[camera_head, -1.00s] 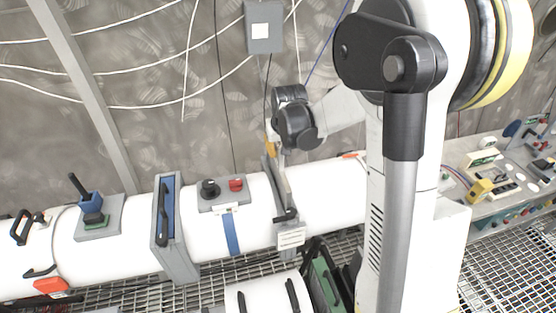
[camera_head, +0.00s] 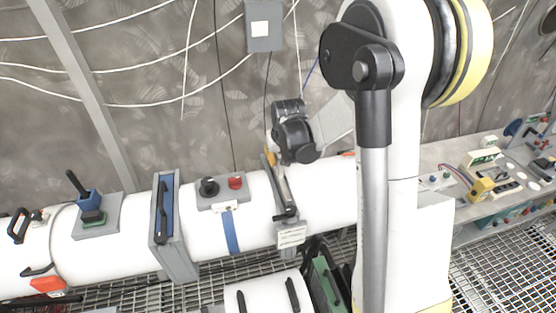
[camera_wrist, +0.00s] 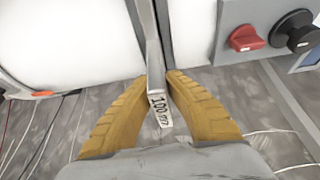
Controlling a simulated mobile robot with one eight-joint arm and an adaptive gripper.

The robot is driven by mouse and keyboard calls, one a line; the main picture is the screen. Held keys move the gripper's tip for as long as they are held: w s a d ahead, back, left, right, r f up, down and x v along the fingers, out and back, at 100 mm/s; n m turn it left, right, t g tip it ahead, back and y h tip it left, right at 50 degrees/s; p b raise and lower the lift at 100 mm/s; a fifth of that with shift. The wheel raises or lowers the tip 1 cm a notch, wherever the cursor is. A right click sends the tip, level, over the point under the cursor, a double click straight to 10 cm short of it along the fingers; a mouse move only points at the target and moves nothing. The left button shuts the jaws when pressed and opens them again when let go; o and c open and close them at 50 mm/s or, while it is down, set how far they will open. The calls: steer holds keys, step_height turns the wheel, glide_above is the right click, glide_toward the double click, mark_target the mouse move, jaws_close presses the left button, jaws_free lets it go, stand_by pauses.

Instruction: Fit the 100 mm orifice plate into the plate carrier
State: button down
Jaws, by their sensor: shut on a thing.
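The orifice plate (camera_wrist: 158,110) shows in the wrist view as a thin grey tab with a "100 mm" label. My gripper (camera_wrist: 156,82) has its two yellow ribbed fingers shut on this tab, one on each side. In the head view my gripper (camera_head: 270,156) is above the white pipe, at the plate carrier (camera_head: 292,226), a narrow grey frame across the pipe with a black handle and a white label. The plate runs edge-on toward the gap between the white pipe sections. Its lower part is hidden, and I cannot tell how deep it sits.
A red knob (camera_head: 235,183) and a black knob (camera_head: 209,187) stand on a grey box left of the carrier. A blue-faced grey frame (camera_head: 172,262) crosses the pipe further left. A bench with small devices (camera_head: 480,188) is at right. Cables hang on the wall behind.

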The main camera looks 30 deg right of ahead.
steer(key=shift+f, duration=0.1)
steer(key=c, duration=1.6)
jaws_free()
steer(key=shift+o, duration=0.2)
steer(key=shift+r+p, duration=0.55)
steer(key=d+v, duration=0.1)
steer(key=v, duration=1.1)
steer(key=s+a+r+n+t, duration=0.1)
steer(key=s+a+r, duration=0.1)
steer(key=s+a, duration=0.4)
steer(key=s+a+r+n+t+y, duration=0.1)
steer(key=s+a, duration=0.5)
steer(key=s, duration=0.8)
steer(key=shift+r+t+p, duration=0.3)
steer(key=shift+r+t, duration=0.1)
steer(key=shift+r, duration=0.4)
